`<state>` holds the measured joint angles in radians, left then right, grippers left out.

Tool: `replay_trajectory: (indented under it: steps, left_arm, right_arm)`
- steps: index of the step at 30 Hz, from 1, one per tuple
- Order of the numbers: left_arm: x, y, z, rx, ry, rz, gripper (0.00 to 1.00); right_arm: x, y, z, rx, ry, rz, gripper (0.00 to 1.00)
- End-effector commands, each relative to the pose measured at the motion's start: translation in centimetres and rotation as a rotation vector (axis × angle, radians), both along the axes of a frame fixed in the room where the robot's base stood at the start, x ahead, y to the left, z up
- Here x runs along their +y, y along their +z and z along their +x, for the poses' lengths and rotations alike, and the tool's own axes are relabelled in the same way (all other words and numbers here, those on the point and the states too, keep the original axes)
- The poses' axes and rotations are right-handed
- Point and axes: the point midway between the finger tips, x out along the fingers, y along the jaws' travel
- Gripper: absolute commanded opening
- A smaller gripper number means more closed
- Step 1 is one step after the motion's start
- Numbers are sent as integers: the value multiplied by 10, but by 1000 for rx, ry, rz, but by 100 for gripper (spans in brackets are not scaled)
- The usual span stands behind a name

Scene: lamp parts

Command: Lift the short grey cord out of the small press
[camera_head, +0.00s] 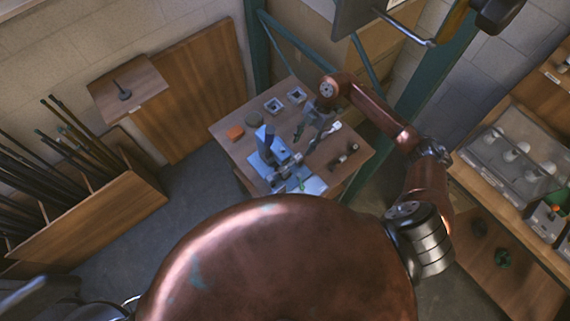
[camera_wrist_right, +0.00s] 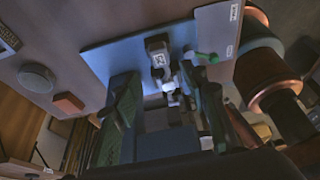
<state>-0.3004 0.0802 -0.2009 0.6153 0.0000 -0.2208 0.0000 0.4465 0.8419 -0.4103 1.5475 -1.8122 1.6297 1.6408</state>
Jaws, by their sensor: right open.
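The small blue press (camera_head: 268,148) stands on the wooden table (camera_head: 232,135), its base plate towards me. In the right wrist view the press's blue plate (camera_wrist_right: 98,58) lies beyond the fingers, with a dark block and a pale metal part in its middle. I cannot clearly make out the short grey cord in either view. My right gripper (camera_head: 314,132) is open above the table, just right of the press. In the wrist view the two dark green fingers of the right gripper (camera_wrist_right: 165,108) stand apart, the press between and beyond them. My left gripper is not in view.
Small dark parts (camera_head: 347,153) lie to the right. A rack of rods (camera_head: 75,205) stands left; a bench with a tray (camera_head: 515,150) stands right.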

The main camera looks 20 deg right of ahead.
Motion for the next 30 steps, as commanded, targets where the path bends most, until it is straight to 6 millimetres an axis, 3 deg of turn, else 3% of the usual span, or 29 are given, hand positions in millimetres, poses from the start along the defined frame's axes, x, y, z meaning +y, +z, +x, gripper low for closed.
replay_trajectory:
  steps: [18,26,30]
  left_arm:
    - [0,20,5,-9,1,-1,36]
    - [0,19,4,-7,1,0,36]
    - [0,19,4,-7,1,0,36]
  right_arm:
    - [28,-63,-11,2,-7,3,41]
    - [29,-66,-11,1,-4,1,41]
    - [29,-66,-11,1,-4,1,31]
